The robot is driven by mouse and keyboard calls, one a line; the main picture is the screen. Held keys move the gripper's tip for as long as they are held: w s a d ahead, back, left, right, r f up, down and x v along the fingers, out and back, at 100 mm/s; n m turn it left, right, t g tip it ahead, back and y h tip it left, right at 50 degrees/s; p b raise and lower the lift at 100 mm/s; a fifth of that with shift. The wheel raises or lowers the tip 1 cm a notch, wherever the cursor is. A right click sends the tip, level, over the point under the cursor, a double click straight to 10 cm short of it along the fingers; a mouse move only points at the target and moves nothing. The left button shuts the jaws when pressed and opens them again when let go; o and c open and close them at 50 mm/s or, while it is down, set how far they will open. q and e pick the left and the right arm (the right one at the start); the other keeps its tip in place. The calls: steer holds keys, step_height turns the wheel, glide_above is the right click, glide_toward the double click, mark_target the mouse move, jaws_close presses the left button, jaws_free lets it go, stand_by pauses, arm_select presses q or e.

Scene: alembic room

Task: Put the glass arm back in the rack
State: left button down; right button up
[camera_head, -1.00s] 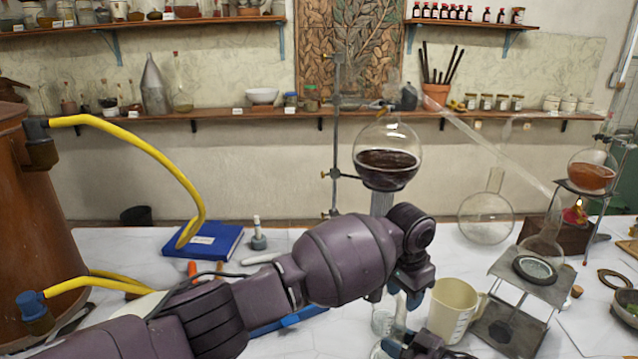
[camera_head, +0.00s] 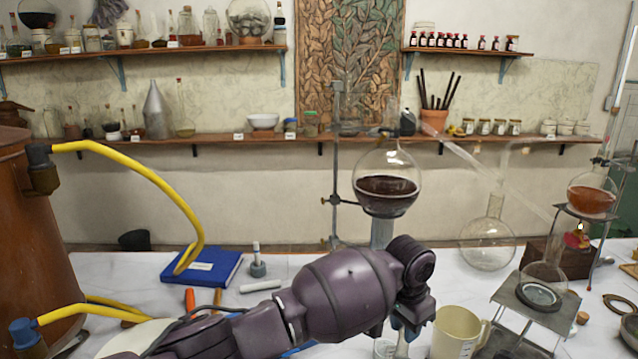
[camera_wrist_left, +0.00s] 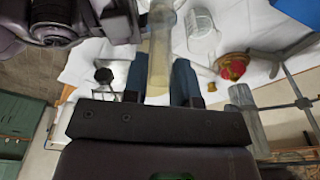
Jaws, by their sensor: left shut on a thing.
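My left gripper (camera_wrist_left: 160,72) is shut on a clear glass tube, which I take to be the glass arm (camera_wrist_left: 160,45). The tube runs up between the two blue fingers in the left wrist view. In the head view my left gripper (camera_head: 405,325) points down at the front of the white table, left of a beige measuring jug (camera_head: 455,332). I cannot make out the rack for certain in either view. My right gripper cannot be made out.
A round flask of dark liquid (camera_head: 385,182) hangs on a stand just behind my left arm. A metal tripod (camera_head: 540,305) with glassware stands right of the jug. A blue book (camera_head: 203,266) lies at left. A red-and-yellow object (camera_wrist_left: 232,67) and glass beaker (camera_wrist_left: 200,25) show in the wrist view.

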arm_select(q)
step_height(320, 180, up, 7)
steer(key=shift+f, duration=0.2)
arm_select(e)
steer(key=shift+s+d+f, duration=0.1)
steer(key=shift+s+f, duration=0.2)
steer(key=shift+f, duration=0.35)
stand_by(1.8)
steer(key=o, duration=0.9)
steer(key=shift+w, duration=0.1)
steer(key=shift+w+r, duration=0.1)
steer(key=shift+r, duration=0.1)
steer(key=shift+d, duration=0.1)
steer(key=v, duration=1.2)
arm_select(q)
step_height(320, 180, up, 4)
steer(key=p, duration=0.5)
steer(key=shift+r, duration=0.1)
arm_select(e)
step_height(320, 180, up, 6)
steer(key=shift+f, duration=0.25)
